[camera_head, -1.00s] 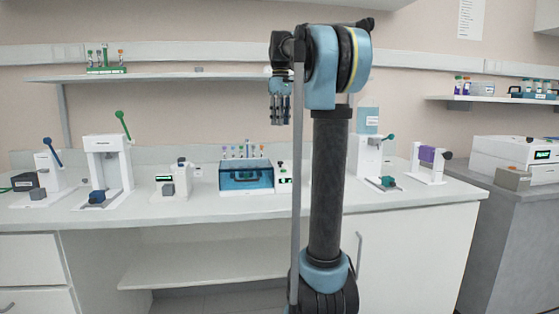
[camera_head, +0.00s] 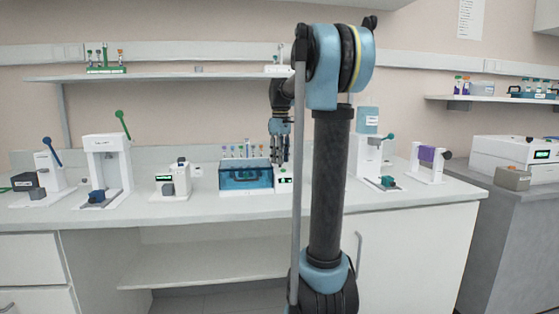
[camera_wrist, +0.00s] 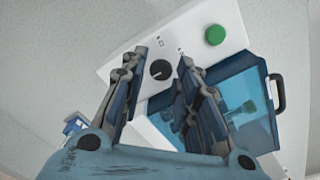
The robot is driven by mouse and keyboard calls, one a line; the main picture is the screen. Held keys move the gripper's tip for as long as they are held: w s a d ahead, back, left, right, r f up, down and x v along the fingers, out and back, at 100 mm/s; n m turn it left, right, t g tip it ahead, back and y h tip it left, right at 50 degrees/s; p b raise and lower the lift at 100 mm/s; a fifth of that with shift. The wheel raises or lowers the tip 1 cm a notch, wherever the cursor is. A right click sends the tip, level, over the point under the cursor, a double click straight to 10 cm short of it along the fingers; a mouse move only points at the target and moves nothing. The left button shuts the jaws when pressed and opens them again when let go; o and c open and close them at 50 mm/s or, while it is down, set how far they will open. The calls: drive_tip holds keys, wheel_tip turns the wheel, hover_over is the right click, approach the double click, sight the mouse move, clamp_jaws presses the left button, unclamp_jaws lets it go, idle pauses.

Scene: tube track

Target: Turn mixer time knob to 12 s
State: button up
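The mixer (camera_head: 284,181) is a white unit with a small green display, joined to the right side of a blue see-through box (camera_head: 246,178) on the bench. In the wrist view its white panel (camera_wrist: 175,33) carries a round black knob (camera_wrist: 160,69) with a pale pointer mark, and a green button (camera_wrist: 214,35). The mark's setting is too small to read. My gripper (camera_head: 279,160) points down over the mixer. In the wrist view my gripper (camera_wrist: 161,60) is open, and the knob shows between its two fingers. I cannot tell whether they touch it.
A rack of coloured tubes (camera_head: 243,152) stands behind the box. A shelf (camera_head: 160,77) runs above. Bare bench lies in front.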

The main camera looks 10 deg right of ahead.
drive_tip(key=shift+f, duration=0.3)
clamp_jaws()
